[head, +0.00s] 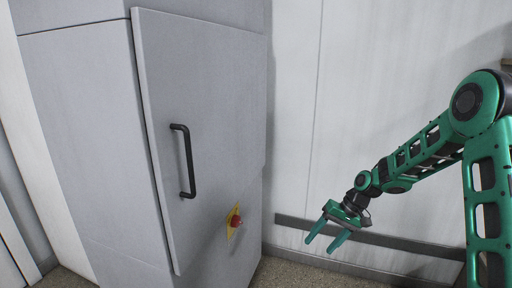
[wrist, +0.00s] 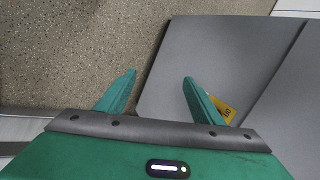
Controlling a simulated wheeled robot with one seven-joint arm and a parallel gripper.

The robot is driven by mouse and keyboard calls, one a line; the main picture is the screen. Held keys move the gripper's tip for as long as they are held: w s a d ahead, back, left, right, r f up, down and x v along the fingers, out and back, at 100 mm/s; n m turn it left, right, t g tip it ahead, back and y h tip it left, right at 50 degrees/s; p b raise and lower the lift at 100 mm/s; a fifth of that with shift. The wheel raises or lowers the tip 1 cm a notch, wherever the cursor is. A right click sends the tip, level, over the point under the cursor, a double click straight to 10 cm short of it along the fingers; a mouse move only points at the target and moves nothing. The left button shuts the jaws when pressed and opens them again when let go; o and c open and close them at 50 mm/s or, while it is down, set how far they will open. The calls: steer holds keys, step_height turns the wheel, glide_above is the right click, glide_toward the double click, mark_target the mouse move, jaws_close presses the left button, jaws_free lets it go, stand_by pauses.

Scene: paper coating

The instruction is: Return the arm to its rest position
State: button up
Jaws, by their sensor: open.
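My green arm comes in from the right in the head view. My gripper (head: 326,237) points down and to the left, in front of the white wall and to the right of the grey cabinet. It is open, with its two green fingers apart and nothing between them. In the wrist view my gripper (wrist: 160,85) also shows open and empty, with speckled floor and a grey cabinet surface beyond the fingertips.
A tall grey cabinet (head: 90,130) stands at the left. Its door (head: 225,110) bears a black handle (head: 186,160). A red button (head: 236,220) sits on a yellow plate low on the cabinet. A dark rail (head: 390,240) runs along the white wall (head: 370,80). Speckled floor (wrist: 80,50) lies below.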

steer(key=s+d+r+m+h, duration=0.1)
steer(key=s+d+r+h, duration=0.1)
steer(key=s+d+r, duration=0.5)
steer(key=s+d+r+m+h, duration=0.1)
steer(key=s+d+r+h, duration=0.2)
steer(key=s+d+r, duration=0.5)
steer(key=s+d+m, duration=0.1)
steer(key=s, duration=1.1)
steer(key=s+d+r+m, duration=0.1)
steer(key=s+d+m, duration=0.1)
steer(key=s, duration=0.9)
steer(key=shift+s+d+r+m, duration=0.15)
steer(key=shift+s+d+m, duration=0.05)
steer(key=shift+s+m, duration=0.15)
steer(key=shift+w+f+h, duration=0.25)
steer(key=shift+w+h, duration=0.05)
steer(key=shift+w, duration=0.35)
